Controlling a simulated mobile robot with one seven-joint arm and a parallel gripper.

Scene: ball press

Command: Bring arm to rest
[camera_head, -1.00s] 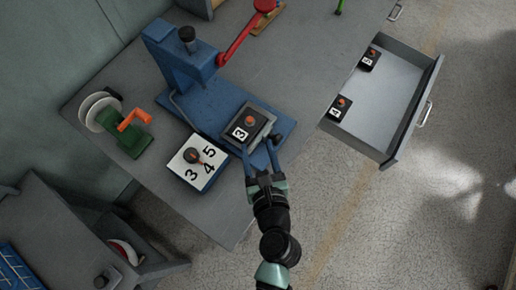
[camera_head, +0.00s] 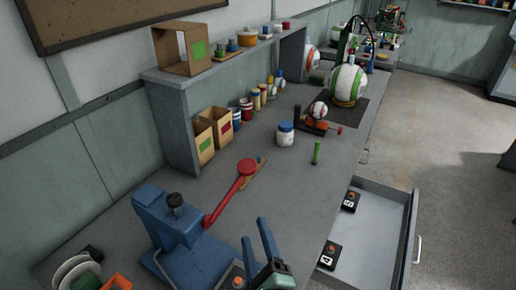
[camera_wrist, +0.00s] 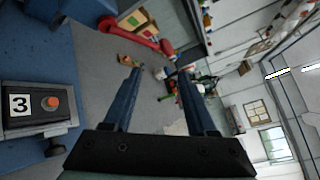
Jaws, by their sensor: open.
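My gripper (camera_head: 258,240) is raised at the bottom of the head view, its two blue fingers spread and empty. The wrist view shows the same open fingers (camera_wrist: 157,82) with nothing between them. The blue press (camera_head: 172,222) with its red lever (camera_head: 225,200) stands on the workbench left of my gripper. In the wrist view, a black block marked 3 (camera_wrist: 36,103) with an orange knob sits in the press, to the left of my fingers and apart from them. In the head view my gripper partly hides this block.
An open drawer (camera_head: 381,212) at right holds two black blocks (camera_head: 350,201) with orange knobs. The bench holds a white jar (camera_head: 285,134), a green cylinder (camera_head: 316,153), a ball on a stand (camera_head: 347,82) and cardboard boxes (camera_head: 203,142). Floor at right is clear.

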